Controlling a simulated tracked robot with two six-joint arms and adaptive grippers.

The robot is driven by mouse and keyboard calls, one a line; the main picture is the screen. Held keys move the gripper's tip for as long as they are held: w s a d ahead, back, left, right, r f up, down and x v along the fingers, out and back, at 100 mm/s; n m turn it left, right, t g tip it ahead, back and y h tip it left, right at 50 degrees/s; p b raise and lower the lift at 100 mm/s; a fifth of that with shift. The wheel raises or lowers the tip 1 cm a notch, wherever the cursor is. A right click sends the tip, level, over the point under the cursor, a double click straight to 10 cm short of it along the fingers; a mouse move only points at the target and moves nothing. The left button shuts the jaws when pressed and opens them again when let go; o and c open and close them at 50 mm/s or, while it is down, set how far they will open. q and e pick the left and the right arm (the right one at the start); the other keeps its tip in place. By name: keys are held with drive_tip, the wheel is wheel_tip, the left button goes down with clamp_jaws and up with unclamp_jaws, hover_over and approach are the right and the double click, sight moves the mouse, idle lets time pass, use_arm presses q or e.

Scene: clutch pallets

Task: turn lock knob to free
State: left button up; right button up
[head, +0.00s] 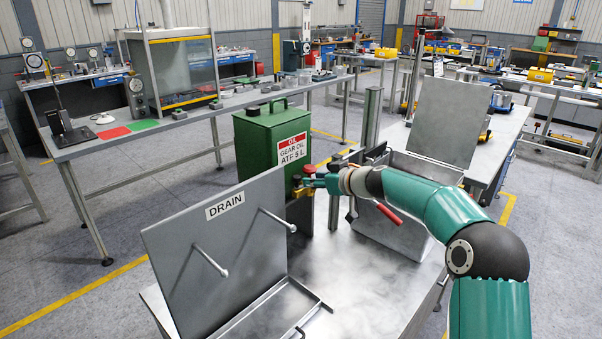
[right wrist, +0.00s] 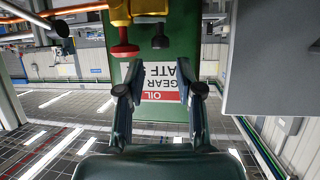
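A green oil can (head: 270,140) with an "OIL GEAR OIL ATF" label stands on the metal bench. A yellow valve body (right wrist: 145,8) is on it, with a red knob (right wrist: 124,47) and a black knob (right wrist: 160,40). The red knob shows in the head view too (head: 309,169). I cannot tell which is the lock knob. My right gripper (head: 312,181) is at the valve in the head view. In the right wrist view its fingers (right wrist: 160,92) are apart, with the can's label behind the empty gap. Both knobs lie beyond the fingertips. My left gripper is not in view.
An open metal box (head: 400,232) with a raised lid (head: 445,122) is at right. A red-handled lever (head: 388,213) is below my arm. Bench top between is clear.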

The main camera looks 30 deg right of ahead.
sight(299, 179)
drive_tip(key=p+x, duration=0.2)
drive_tip(key=x, duration=0.3)
drive_tip(key=shift+w+p, duration=0.25)
drive_tip(key=shift+p, duration=0.15)
drive_tip(key=shift+w+a+f+p, duration=0.15)
drive_tip(key=shift+w+f+p, duration=0.2)
drive_tip(key=shift+w, duration=0.2)
clamp_jaws()
